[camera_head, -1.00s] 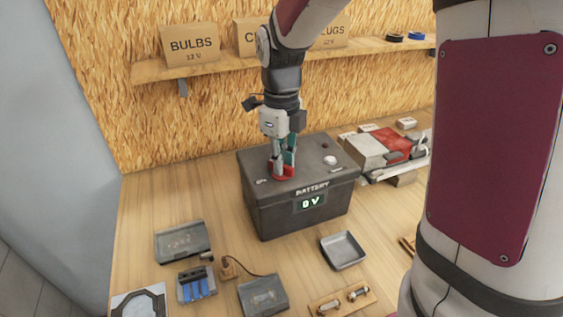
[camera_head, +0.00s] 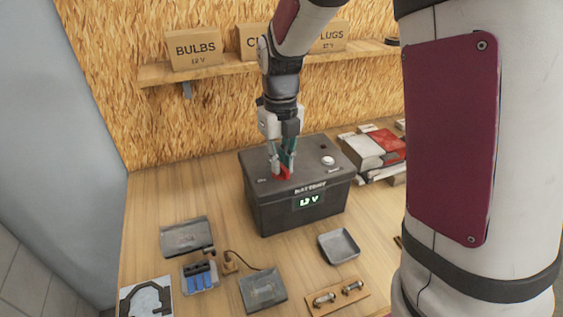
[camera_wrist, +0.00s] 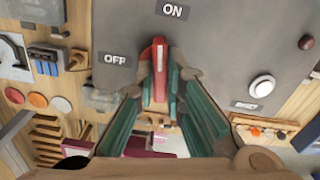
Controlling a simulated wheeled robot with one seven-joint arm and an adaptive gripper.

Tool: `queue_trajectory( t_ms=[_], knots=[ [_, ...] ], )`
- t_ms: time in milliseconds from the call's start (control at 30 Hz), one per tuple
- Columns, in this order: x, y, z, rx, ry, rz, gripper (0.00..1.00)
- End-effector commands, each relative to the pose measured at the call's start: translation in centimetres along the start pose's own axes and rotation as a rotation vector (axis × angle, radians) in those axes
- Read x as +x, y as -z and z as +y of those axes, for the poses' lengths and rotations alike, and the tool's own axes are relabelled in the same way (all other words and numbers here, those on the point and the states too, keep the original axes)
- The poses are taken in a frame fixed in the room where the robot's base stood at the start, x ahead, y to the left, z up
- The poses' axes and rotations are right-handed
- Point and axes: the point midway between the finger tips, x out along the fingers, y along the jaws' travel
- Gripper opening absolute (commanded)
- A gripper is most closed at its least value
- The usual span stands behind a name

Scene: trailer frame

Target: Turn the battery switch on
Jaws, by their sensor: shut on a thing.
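The dark battery box (camera_head: 258,212) stands on the bench, and its front display (camera_head: 309,201) reads 12 V. The red battery switch (camera_head: 285,174) is on its top. In the wrist view the red switch handle (camera_wrist: 158,62), with a white stripe, points at the ON label (camera_wrist: 173,10); the OFF label (camera_wrist: 115,59) is to its left. My gripper (camera_head: 282,167) comes down from above and is shut on the switch handle, its green-padded fingers on either side. It also shows in the wrist view (camera_wrist: 160,85). The fingers hide part of the handle.
A shelf (camera_head: 220,73) with cardboard boxes runs along the back wall. A grey tray (camera_head: 340,246), a lidded case (camera_head: 187,237), blue fuses (camera_head: 200,278) and a wooden block with cylinders (camera_head: 338,298) lie in front. A red and white item (camera_head: 376,151) lies right of the battery.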

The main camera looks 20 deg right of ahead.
Motion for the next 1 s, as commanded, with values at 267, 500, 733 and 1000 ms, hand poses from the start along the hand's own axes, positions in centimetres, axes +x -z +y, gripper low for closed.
queue_trajectory(
  t_ms=[267, 500, 733, 1000],
  knots=[
    [0.02, 0.02, 0.00, 0.003, 0.000, 0.001, 0.00],
    [-0.07, 0.14, 0.07, 0.073, 0.001, 0.002, 0.00],
    [-0.08, 0.09, 0.07, 0.127, 0.000, 0.001, 0.00],
    [-0.06, 0.13, 0.08, 0.180, 0.000, 0.002, 0.00]
  ],
)
